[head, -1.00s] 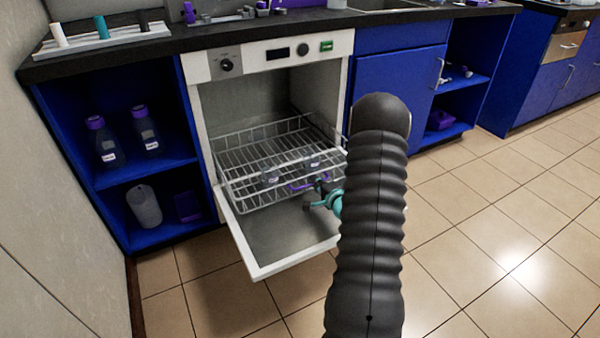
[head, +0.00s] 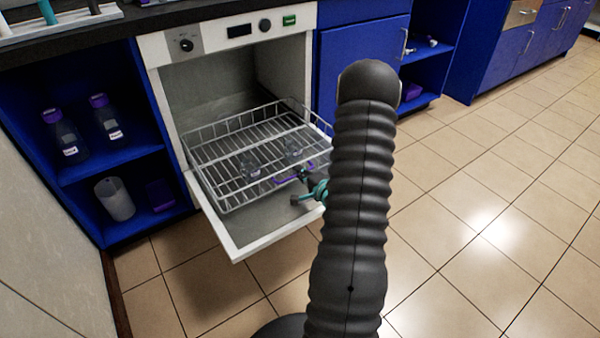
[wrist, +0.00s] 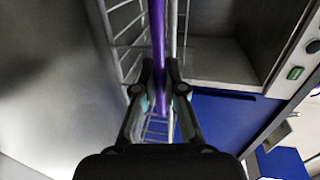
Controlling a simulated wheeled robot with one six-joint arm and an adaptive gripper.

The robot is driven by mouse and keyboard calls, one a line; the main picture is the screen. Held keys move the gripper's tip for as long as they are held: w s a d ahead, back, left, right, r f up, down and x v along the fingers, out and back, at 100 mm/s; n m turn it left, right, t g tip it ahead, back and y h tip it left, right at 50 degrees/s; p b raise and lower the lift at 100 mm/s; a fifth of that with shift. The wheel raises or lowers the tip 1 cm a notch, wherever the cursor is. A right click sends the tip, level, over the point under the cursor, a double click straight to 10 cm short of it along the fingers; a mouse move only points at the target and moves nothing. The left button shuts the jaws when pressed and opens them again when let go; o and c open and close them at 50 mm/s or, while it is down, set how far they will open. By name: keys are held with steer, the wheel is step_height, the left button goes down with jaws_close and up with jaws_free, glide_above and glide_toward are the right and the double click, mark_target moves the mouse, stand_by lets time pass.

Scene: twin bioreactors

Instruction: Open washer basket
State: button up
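The washer basket (head: 205,150) is a grey wire rack standing partly out of the washer (head: 215,85), above its lowered door (head: 255,232). A purple handle (head: 284,180) is at the basket's front; in the wrist view it is a purple bar (wrist: 157,40) running up the middle. My gripper (head: 304,178) is at this handle, partly hidden behind my dark arm. In the wrist view my gripper's fingertips (wrist: 159,68) lie close on both sides of the bar and appear shut on it. Clear glassware (head: 250,166) stands in the basket.
A closed blue cabinet (head: 360,55) is on the right. Tiled floor (head: 470,230) is open in front and to the right.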

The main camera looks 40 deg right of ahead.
steer(key=o, duration=0.4)
steer(key=shift+s, duration=0.1)
steer(key=v, duration=1.2)
